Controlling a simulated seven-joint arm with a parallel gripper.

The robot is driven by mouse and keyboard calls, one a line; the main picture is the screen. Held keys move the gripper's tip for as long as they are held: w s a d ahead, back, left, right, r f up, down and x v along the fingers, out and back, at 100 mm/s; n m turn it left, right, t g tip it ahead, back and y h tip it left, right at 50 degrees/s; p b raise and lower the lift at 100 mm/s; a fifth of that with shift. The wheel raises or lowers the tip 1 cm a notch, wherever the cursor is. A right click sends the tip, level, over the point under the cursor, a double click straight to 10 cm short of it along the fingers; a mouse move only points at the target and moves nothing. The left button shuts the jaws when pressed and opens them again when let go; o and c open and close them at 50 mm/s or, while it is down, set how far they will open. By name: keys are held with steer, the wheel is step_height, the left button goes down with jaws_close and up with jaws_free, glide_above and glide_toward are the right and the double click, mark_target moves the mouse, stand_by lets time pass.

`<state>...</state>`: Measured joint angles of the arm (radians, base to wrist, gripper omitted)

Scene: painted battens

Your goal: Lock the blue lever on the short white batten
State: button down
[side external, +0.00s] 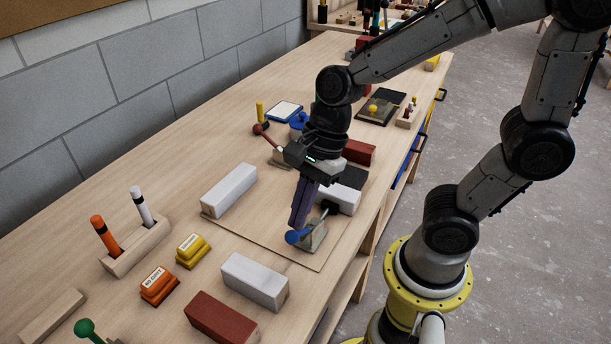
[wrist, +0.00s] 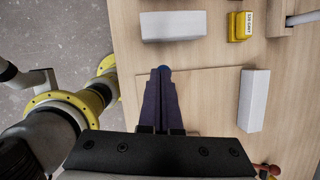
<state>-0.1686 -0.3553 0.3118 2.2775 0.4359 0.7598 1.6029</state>
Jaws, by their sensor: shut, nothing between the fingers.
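The blue lever (side external: 297,236) has a rounded blue knob low in front of a small grey-beige base (side external: 314,238). A black tip shows beside that base, near a short white batten (side external: 340,199); whether it touches is unclear. My gripper (side external: 298,222) is shut and empty, pointing down, with its fingertips right at the blue knob; contact cannot be told. The short batten is hidden there.
A longer white batten (side external: 229,190) lies left on the thin board (side external: 262,226). Another white batten (side external: 255,281) and a red one (side external: 220,317) lie in front. A red-knobbed lever (side external: 262,130) stands behind. Yellow (side external: 191,250) and orange (side external: 158,285) blocks sit left.

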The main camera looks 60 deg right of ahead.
steer(key=s+a+r, duration=0.1)
steer(key=a+r, duration=0.2)
steer(key=r, duration=0.7)
steer(key=shift+s+r, duration=0.35)
steer(key=s+d+f+n+t+h, duration=0.1)
steer(key=s+d+n+t, duration=0.1)
steer(key=d+n, duration=0.4)
steer(key=s+d+f+n+t+h, duration=0.2)
steer(key=d+n, duration=0.5)
steer(key=n, duration=0.6)
steer(key=shift+s+d+n+h, duration=0.2)
steer(key=shift+s+n+h, duration=0.1)
steer(key=shift+s+n, duration=0.15)
steer(key=shift+f, duration=0.1)
